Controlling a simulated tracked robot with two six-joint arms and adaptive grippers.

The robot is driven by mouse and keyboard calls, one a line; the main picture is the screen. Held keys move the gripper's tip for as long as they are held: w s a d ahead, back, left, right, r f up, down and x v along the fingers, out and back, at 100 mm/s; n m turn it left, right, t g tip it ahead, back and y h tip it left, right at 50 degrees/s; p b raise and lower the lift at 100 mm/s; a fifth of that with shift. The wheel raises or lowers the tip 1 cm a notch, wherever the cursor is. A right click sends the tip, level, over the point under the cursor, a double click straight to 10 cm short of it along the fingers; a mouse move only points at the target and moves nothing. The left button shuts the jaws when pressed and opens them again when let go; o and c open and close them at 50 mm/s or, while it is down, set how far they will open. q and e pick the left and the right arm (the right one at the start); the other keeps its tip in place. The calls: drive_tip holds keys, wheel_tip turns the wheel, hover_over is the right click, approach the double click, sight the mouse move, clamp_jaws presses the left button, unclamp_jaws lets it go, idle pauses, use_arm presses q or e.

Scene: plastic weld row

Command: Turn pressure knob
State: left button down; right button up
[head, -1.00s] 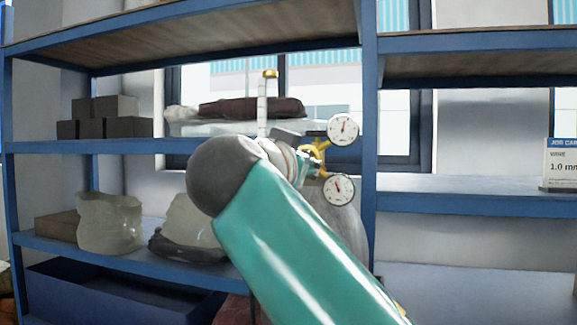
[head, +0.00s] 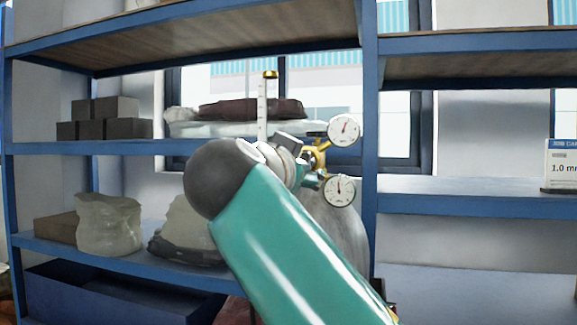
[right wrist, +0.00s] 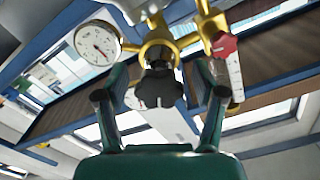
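The black lobed pressure knob (right wrist: 158,88) sits below the brass regulator body (right wrist: 160,45) in the right wrist view. My right gripper (right wrist: 160,95) has its two teal fingers on either side of the knob, with visible gaps, so it looks open around it. In the head view the brass regulator (head: 318,158) shows beside two round gauges, an upper one (head: 343,130) and a lower one (head: 339,190). My teal right arm hides the knob and most of the gripper there. My left gripper is out of view.
A blue shelf post (head: 369,150) rises close to the right of the gauges. Shelves hold dark blocks (head: 100,118) and bags (head: 108,225).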

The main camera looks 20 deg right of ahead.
drive_tip(key=shift+s+r, duration=0.15)
drive_tip(key=shift+s, duration=0.05)
drive_tip(key=v, duration=1.2)
drive_tip(key=shift+d, duration=0.15)
